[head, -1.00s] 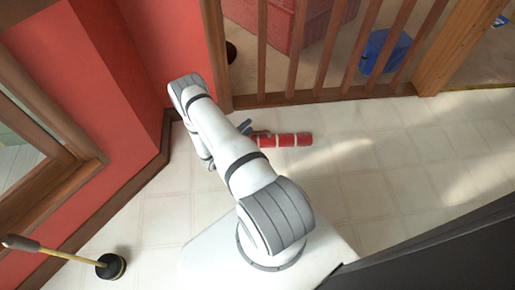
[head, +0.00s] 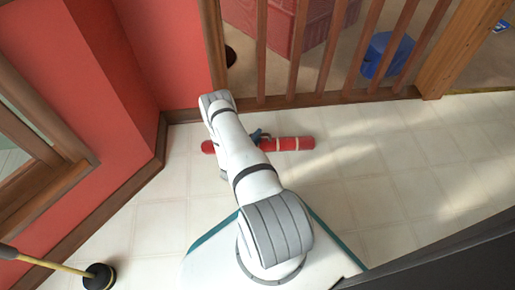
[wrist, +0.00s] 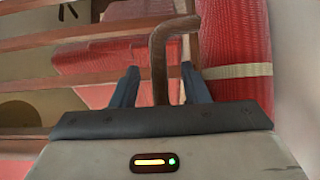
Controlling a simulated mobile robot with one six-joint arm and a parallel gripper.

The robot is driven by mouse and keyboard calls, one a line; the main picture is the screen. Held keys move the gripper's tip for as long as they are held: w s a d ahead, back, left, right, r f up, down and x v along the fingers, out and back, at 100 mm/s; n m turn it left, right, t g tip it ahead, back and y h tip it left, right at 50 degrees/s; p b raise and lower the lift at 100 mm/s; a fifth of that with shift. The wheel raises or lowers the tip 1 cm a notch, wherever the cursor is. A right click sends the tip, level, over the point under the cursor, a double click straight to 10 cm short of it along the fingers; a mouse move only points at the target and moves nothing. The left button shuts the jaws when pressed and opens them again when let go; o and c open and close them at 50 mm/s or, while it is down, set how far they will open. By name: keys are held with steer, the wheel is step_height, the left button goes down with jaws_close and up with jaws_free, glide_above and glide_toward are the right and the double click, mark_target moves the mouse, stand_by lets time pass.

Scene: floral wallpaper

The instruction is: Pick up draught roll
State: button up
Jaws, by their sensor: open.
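The draught roll (head: 290,144) is a long red roll with pale bands. It lies on the tiled floor in front of the wooden railing, and my arm hides its middle in the head view. In the wrist view the roll (wrist: 236,50) fills the right side, with a pale band across it. A brown curved handle (wrist: 159,60) reaches left from the roll and runs down between my two blue-grey fingers. My gripper (wrist: 160,88) is open, with one finger on each side of the handle. In the head view only a bit of my gripper (head: 258,136) shows beside the roll.
The wooden railing (head: 328,60) stands just behind the roll. Beyond it are a red crate (head: 290,22) and a blue bin (head: 386,54). A plunger (head: 98,276) stands at the lower left. Pale tiled floor is free to the right.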

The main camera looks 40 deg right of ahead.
steer(key=shift+d, duration=0.1)
jaws_close()
stand_by(0.4)
stand_by(1.0)
